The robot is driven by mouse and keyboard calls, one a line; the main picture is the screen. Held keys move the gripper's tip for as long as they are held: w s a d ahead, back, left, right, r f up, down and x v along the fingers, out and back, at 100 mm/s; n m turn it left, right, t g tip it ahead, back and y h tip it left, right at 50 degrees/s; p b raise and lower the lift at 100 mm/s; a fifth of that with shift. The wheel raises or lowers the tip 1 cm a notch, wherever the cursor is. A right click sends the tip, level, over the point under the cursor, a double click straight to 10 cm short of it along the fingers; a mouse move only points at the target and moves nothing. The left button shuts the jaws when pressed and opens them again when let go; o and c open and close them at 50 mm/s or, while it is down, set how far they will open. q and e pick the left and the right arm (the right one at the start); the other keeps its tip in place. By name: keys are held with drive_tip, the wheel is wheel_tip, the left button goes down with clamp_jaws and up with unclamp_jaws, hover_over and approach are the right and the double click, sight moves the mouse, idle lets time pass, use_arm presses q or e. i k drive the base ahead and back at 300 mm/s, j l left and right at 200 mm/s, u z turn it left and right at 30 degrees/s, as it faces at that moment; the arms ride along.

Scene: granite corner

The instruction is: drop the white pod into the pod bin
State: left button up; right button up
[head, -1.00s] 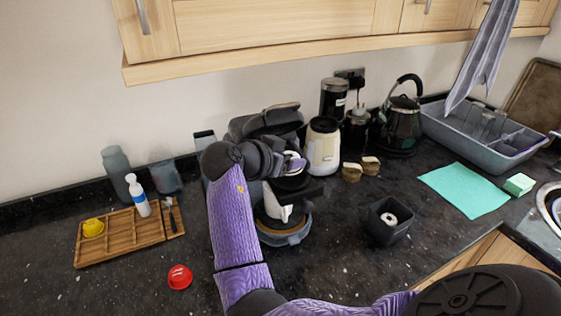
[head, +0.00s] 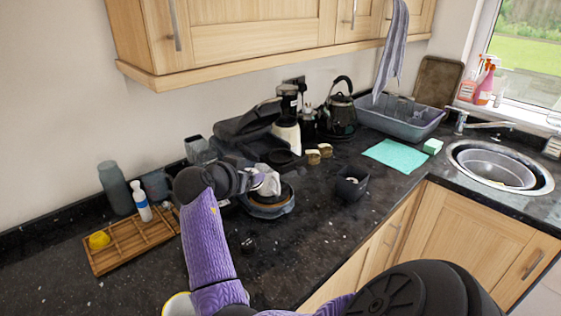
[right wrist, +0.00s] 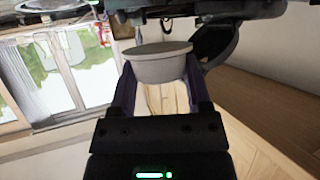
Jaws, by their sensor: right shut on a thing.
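The white pod (right wrist: 160,64) is a pale, tapered cup between the two fingers of my right gripper (right wrist: 160,82) in the right wrist view. The gripper is shut on it. In the head view my right gripper (head: 266,183) is at the front of the dark coffee machine, and the pod there is too small to separate clearly from the fingers. The pod bin (head: 351,184) is a dark square open container on the counter, to the right of the gripper and apart from it. My left gripper is not in view.
The coffee machine (head: 248,124) has its lid raised. A wooden tray (head: 130,240) with a yellow pod (head: 99,240) lies at left. Two brown pods (head: 319,154) and a teal cloth (head: 395,155) lie behind the bin. A small black object (head: 248,243) sits by my arm.

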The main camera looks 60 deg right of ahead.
sight(351, 184)
drive_tip(key=z, duration=2.4)
